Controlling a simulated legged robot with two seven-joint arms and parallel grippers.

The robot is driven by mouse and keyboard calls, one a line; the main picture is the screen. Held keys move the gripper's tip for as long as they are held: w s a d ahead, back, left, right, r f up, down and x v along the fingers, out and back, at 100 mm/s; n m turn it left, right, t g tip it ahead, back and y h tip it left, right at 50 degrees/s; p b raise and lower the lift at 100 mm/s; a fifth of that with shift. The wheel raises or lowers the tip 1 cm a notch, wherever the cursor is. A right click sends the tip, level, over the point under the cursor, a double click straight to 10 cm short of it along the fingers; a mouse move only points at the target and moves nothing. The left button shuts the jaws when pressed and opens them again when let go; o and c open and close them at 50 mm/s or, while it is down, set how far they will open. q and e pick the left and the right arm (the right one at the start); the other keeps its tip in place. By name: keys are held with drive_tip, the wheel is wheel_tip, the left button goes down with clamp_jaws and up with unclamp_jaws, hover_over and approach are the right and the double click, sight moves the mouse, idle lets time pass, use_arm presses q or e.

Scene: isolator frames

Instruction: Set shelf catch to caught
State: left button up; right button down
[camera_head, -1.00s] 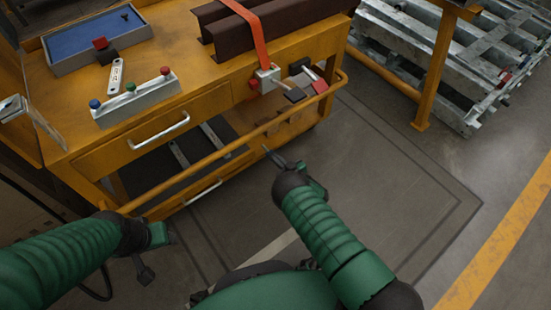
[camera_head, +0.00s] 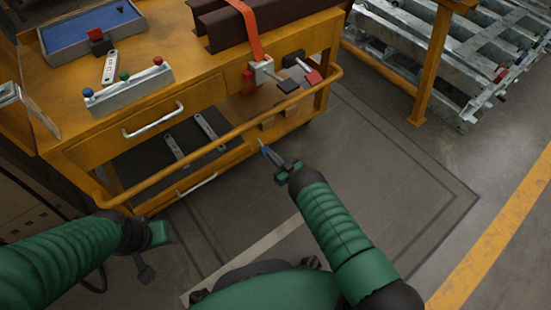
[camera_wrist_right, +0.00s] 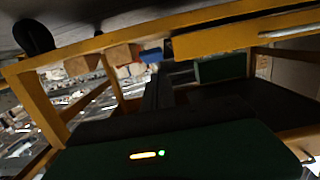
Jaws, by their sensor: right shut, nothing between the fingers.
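On the right end of the yellow cart (camera_head: 200,82) are two small clamp-like fittings: a pale one with a black tip (camera_head: 288,86) and a dark one with a red tip (camera_head: 314,77). I cannot tell which, if either, is the shelf catch. My right gripper (camera_head: 264,148) is shut and empty, in front of the cart's front rail and below these fittings. In the right wrist view, dark fingers (camera_wrist_right: 158,88) point towards the cart's underside. My left gripper (camera_head: 147,268) hangs low at the left, short of the cart; its jaws are unclear.
The yellow rail (camera_head: 235,133) runs along the cart's front. On top are a button box (camera_head: 130,88), a blue tray (camera_head: 92,30) and brown beams under an orange strap (camera_head: 247,25). Wooden blocks (camera_wrist_right: 80,65) sit low in the cart.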

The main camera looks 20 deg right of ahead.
use_arm(q)
drive_tip(key=p+v, duration=0.4)
drive_tip(key=v, duration=0.1)
drive_tip(key=shift+w+d+r, duration=0.2)
drive_tip(key=shift+d+r, duration=0.05)
drive_tip(key=shift+d, duration=0.05)
use_arm(e)
drive_tip(key=f+v, duration=0.2)
drive_tip(key=v, duration=0.8)
drive_tip(key=shift+d+f, duration=0.15)
drive_tip(key=shift+d, duration=0.1)
use_arm(q)
drive_tip(key=shift+a, duration=0.1)
use_arm(e)
drive_tip(key=shift+s, duration=0.1)
